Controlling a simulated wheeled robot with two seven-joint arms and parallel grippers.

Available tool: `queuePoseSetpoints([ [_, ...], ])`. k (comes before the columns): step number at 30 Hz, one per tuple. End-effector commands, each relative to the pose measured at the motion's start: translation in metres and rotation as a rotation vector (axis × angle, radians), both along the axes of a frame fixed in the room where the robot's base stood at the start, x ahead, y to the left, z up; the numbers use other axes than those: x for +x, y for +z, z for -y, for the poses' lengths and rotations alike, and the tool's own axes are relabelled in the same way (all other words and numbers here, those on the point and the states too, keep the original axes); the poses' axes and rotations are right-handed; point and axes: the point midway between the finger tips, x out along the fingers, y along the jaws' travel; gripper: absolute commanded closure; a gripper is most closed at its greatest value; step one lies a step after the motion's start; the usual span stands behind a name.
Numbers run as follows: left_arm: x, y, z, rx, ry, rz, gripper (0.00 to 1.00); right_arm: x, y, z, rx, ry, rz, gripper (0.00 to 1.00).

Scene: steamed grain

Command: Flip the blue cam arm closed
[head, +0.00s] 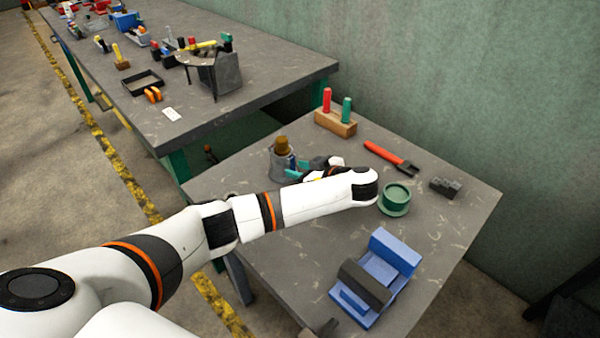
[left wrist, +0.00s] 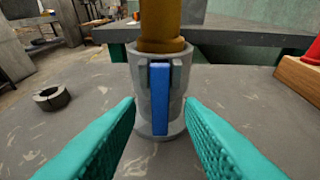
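A grey cylindrical fixture (head: 283,166) stands upright near the left edge of the near table, with a brown-gold plug (head: 282,145) in its top. In the left wrist view the grey body (left wrist: 143,82) carries the blue cam arm (left wrist: 160,98), a narrow bar lying upright along its front between two grey lugs. I cannot make out the blue arm in the head view. My left gripper (head: 298,169) is beside the fixture. Its teal fingers (left wrist: 160,125) are spread open in front of the fixture, the blue arm between their lines, nothing gripped. My right gripper is not in view.
On the near table are a green round part (head: 395,199), a blue vise-like block (head: 394,250), a red-handled tool (head: 385,155), a wooden block (head: 336,122) with red and green pegs, and a dark grey block (head: 446,187). A grey ring (left wrist: 51,98) lies left of the fixture.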

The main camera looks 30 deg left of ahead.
Motion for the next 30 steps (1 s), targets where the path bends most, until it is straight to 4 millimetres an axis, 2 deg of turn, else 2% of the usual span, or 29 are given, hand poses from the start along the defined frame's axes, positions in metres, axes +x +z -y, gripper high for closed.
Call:
queuePoseSetpoints([
  [8,0.001,-0.001,-0.002,0.0,0.0,0.0,0.65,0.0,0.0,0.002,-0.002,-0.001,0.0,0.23],
  [15,0.001,-0.001,-0.002,0.0,0.0,0.0,1.0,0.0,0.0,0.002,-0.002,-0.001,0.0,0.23],
  [19,0.0,-0.002,-0.002,0.005,0.0,0.001,1.0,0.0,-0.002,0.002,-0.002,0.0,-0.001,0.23],
  [25,0.001,-0.008,-0.004,0.099,0.001,0.03,1.0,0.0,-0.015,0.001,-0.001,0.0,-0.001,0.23],
  [30,0.001,-0.005,-0.005,0.13,0.002,0.039,1.0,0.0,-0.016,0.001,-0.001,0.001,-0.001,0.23],
])
